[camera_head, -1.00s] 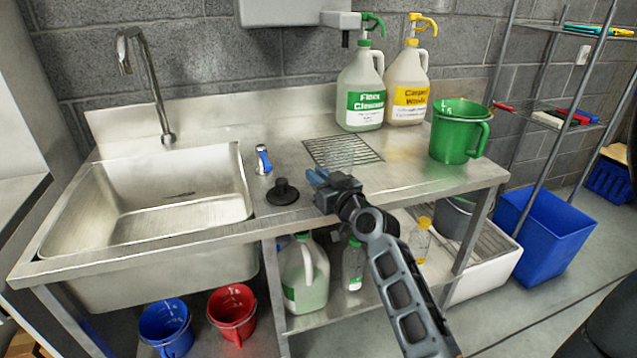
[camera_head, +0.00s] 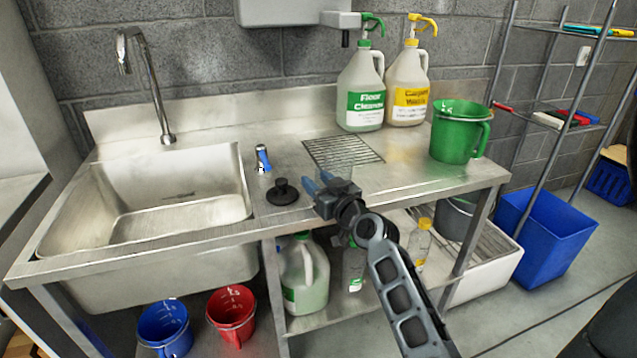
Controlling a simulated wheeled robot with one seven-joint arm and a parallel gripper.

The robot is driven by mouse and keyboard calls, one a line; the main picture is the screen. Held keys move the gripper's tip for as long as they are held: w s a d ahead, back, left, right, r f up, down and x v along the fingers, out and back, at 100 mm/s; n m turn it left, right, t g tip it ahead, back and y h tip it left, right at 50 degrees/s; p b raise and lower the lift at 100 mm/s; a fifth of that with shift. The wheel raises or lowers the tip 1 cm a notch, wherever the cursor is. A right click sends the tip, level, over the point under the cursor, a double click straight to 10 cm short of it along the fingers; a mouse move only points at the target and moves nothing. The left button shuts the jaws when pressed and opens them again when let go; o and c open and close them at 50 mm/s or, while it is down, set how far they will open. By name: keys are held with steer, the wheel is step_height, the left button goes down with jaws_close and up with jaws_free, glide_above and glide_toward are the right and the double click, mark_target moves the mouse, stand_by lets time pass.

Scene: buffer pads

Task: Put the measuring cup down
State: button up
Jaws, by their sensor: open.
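A small clear measuring cup (camera_head: 342,163) stands at the front edge of the drain grate (camera_head: 347,145), faint and hard to make out against the metal. My gripper (camera_head: 318,181) is just in front and to the left of it, low over the counter. Its two blue fingertips are spread apart and I see nothing between them. The cup's lower part is partly hidden behind the gripper, so I cannot tell whether the two touch.
A steel sink (camera_head: 150,205) lies left. A black plug (camera_head: 282,192) and a blue-capped item (camera_head: 262,160) sit beside the gripper. Two cleaner jugs (camera_head: 361,95) (camera_head: 407,90) stand behind, and a green pitcher (camera_head: 455,135) right. The counter's right front is clear.

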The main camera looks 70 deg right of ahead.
steer(key=shift+r+p, duration=0.2)
steer(key=shift+p, duration=0.1)
steer(key=b+v, duration=0.3)
steer(key=v, duration=0.9)
steer(key=s+a+f+n+y, duration=0.1)
steer(key=s+a+f+y, duration=0.15)
steer(key=a, duration=0.55)
steer(key=s+a+f+n+y, duration=0.1)
steer(key=a+f+n+y, duration=0.15)
steer(key=a, duration=0.65)
steer(key=s+a+r+n+y, duration=0.2)
steer(key=s+a+n+y, duration=0.2)
steer(key=s+a, duration=0.7)
steer(key=a+y, duration=0.1)
steer(key=a, duration=0.3)
steer(key=shift+s+a+r+y, duration=0.35)
steer(key=shift+s+r+y, duration=0.05)
